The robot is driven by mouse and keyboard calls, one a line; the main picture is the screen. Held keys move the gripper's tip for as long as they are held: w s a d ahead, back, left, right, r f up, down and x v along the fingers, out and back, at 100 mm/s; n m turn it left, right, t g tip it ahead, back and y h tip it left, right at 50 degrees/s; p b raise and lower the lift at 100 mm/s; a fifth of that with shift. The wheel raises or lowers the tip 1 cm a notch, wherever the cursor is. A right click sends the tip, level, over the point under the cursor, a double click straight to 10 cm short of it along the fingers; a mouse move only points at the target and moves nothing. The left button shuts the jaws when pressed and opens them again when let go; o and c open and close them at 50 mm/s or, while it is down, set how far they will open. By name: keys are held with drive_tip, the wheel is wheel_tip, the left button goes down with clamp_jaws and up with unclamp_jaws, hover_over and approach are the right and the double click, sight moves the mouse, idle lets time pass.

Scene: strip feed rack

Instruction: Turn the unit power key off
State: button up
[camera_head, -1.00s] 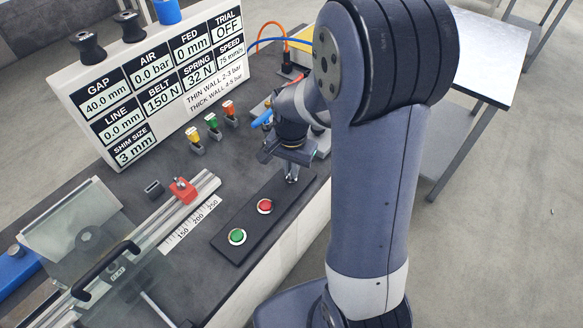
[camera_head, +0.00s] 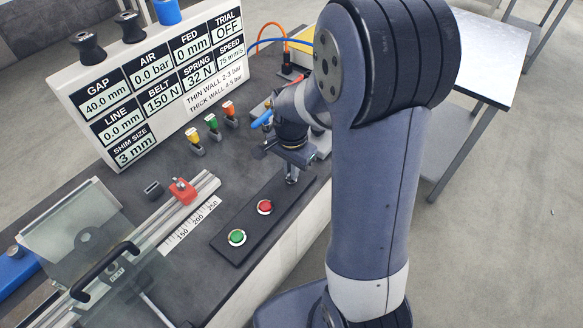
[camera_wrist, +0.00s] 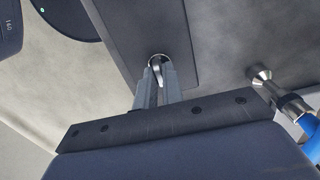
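The power key (camera_wrist: 158,70) is a small silver key in a round metal switch, seen between my fingertips in the wrist view. In the head view the switch (camera_head: 292,180) sits at the far end of a black control plate (camera_head: 247,222), mostly hidden by my gripper. My gripper (camera_head: 291,172) points down over it. In the wrist view my gripper (camera_wrist: 157,80) has its two grey fingers close together, one on each side of the key, and looks shut on it. The key's exact angle is hard to tell.
A red button (camera_head: 265,206) and a green button (camera_head: 237,237) are on the same plate. Yellow, green and orange valves (camera_head: 212,122) stand behind. A display board (camera_head: 150,85) reads TRIAL OFF and AIR 0.0 bar. A blue-handled fitting (camera_wrist: 285,95) is beside my gripper.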

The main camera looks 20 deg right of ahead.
drive_tip(key=o, duration=0.4)
drive_tip(key=shift+r, duration=0.1)
wheel_tip(320, 180, up, 11)
drive_tip(key=shift+f, duration=0.2)
idle(0.4)
wheel_tip(320, 180, down, 11)
drive_tip(key=shift+r, duration=0.1)
idle(0.3)
idle(0.5)
